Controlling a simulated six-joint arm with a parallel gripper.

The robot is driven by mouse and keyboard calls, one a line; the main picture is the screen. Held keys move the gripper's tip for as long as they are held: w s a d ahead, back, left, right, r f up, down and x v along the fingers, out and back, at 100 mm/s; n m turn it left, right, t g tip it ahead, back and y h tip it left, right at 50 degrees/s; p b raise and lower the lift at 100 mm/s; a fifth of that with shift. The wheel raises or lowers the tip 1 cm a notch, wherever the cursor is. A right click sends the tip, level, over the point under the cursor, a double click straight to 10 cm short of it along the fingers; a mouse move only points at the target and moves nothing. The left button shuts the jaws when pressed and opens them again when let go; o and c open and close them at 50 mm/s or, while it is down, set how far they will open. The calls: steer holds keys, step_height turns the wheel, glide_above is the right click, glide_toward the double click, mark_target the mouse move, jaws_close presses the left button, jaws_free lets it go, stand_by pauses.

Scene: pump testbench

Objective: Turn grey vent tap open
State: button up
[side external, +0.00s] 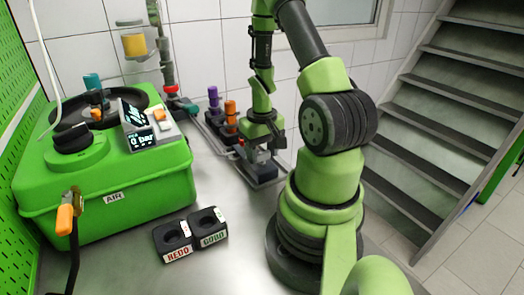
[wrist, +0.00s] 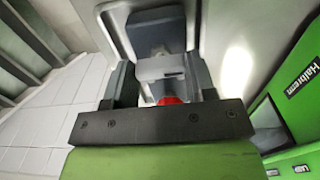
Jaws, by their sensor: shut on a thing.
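My gripper (side external: 262,152) points down over the near end of a row of taps on the bench, at the right of the purple and orange ones. In the wrist view my gripper (wrist: 166,82) has its two dark fingers on either side of a light grey part (wrist: 160,68), and it is shut on it. This looks like the grey vent tap. A bit of red (wrist: 171,99) shows close to the gripper's base. In the side view the fingers mostly hide the tap, and I cannot tell how far it is turned.
An orange tap (side external: 230,111) and a purple tap (side external: 213,97) stand close behind my gripper. A green pump unit (side external: 115,195) with a "0 bar" display (side external: 142,141) fills the left. The bench between is clear.

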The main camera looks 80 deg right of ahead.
mark_target(262, 153)
stand_by(0.4)
steer(key=o, duration=0.9)
steer(key=shift+o, duration=0.2)
steer(key=shift+r, duration=0.1)
step_height(262, 153, up, 10)
steer(key=w+a+r+n+t, duration=0.2)
steer(key=w+a+r+t, duration=0.2)
steer(key=a+r, duration=0.65)
steer(key=s+a+r+n+t+y, duration=0.1)
steer(key=s+a+r, duration=0.1)
steer(key=a, duration=0.3)
steer(key=s+a+r+n+t+y, duration=0.1)
steer(key=s+a+r+n+t, duration=0.1)
steer(key=a, duration=0.4)
steer(key=shift+s+r, duration=0.2)
steer(key=shift+r, duration=0.4)
